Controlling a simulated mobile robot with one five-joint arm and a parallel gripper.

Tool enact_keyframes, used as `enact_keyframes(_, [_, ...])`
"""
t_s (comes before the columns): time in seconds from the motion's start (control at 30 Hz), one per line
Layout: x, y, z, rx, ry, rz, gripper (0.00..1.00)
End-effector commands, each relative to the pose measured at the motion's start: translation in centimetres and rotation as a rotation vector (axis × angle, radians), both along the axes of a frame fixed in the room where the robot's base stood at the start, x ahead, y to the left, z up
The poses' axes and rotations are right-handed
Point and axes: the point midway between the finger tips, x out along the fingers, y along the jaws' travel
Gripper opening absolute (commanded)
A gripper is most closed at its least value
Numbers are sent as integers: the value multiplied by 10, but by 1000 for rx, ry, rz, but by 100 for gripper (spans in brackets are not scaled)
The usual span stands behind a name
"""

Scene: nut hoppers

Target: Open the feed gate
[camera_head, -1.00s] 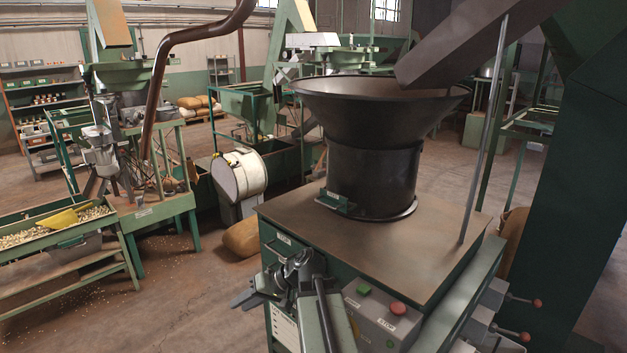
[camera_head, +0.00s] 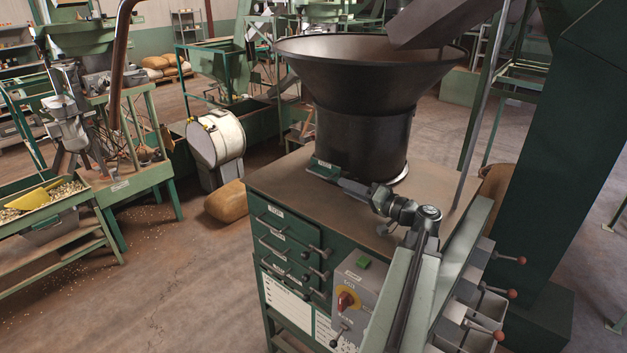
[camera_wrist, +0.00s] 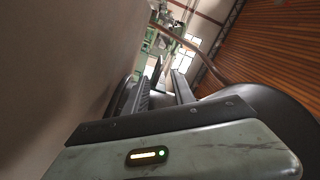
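The dark round hopper (camera_head: 362,132) stands on the green machine's flat top (camera_head: 275,180). A small green labelled piece (camera_head: 324,165), which looks like the feed gate, sits low on the hopper's front left side; its label is too small to read. My gripper (camera_head: 344,183) reaches across the top from the right, its tips close beside this piece. I cannot tell if they touch it. In the wrist view my gripper (camera_wrist: 163,88) has its two fingers apart, with no clear grip on anything. My gripper hides part of the hopper's foot.
Drawers (camera_head: 287,237) and a grey control box with a red and yellow knob (camera_head: 347,300) are on the machine's front. Ball-ended levers (camera_head: 497,293) stick out at the right. A thin upright rod (camera_head: 481,105) stands right of the hopper.

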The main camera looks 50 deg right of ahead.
Motion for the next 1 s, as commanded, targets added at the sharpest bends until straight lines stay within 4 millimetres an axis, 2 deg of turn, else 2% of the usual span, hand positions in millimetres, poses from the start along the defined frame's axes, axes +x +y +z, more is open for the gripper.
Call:
enact_keyframes(0.17, [19,3,2,0,1,7,31])
enact_keyframes(0.4, [76,9,1,0,2,10,31])
enact_keyframes(0.6, [112,12,1,0,1,9,31])
enact_keyframes(0.73, [122,14,1,0,2,10,31])
enact_keyframes(1.0, [124,14,1,0,2,8,31])
